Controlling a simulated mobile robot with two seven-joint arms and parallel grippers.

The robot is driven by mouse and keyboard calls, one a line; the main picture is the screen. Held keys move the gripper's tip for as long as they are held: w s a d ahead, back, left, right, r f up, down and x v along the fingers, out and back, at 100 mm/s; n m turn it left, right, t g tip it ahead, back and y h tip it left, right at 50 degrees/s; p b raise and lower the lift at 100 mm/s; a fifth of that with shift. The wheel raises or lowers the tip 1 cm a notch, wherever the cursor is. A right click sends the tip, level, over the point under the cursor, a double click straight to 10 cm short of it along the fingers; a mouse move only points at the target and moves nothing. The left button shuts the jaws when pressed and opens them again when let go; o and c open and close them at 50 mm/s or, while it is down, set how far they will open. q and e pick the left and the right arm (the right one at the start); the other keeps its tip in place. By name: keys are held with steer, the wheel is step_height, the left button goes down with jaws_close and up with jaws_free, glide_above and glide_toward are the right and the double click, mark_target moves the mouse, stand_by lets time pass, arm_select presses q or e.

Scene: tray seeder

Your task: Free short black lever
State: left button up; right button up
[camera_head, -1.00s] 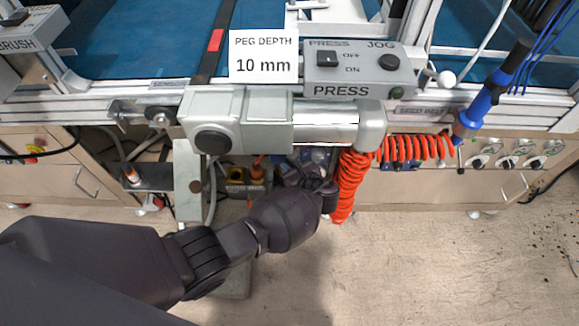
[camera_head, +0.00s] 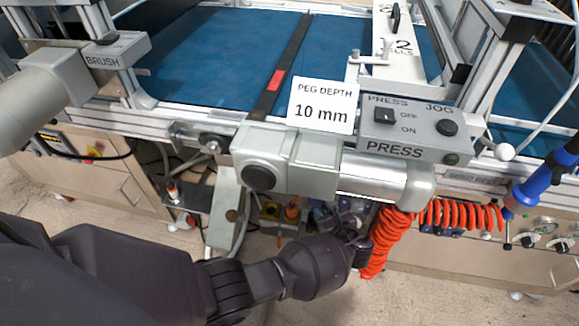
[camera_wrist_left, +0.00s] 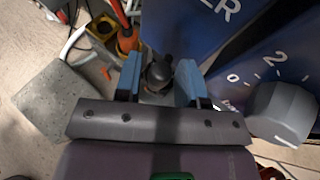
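The short black lever (camera_wrist_left: 160,72) has a rounded dark knob and stands between the two blue fingers in the left wrist view. My left gripper (camera_wrist_left: 160,82) has its fingers apart, one on each side of the lever, and looks open; any gap to the knob is narrow. In the head view my left gripper (camera_head: 352,228) is below the grey press cylinder, beside the red coiled hose. There the lever is hidden or too small to make out. My right gripper is not in view.
The red coiled hose (camera_head: 387,240) hangs close to the gripper's right. The grey press cylinder (camera_head: 370,175) is just above it. In the wrist view a grey dial knob (camera_wrist_left: 282,112) on a dark blue panel lies to the right, and an orange-and-yellow part (camera_wrist_left: 128,42) to the upper left.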

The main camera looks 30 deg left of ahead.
arm_select(q)
steer(key=shift+w+r+t, duration=0.15)
steer(key=shift+r+t, duration=0.1)
steer(key=shift+t, duration=0.05)
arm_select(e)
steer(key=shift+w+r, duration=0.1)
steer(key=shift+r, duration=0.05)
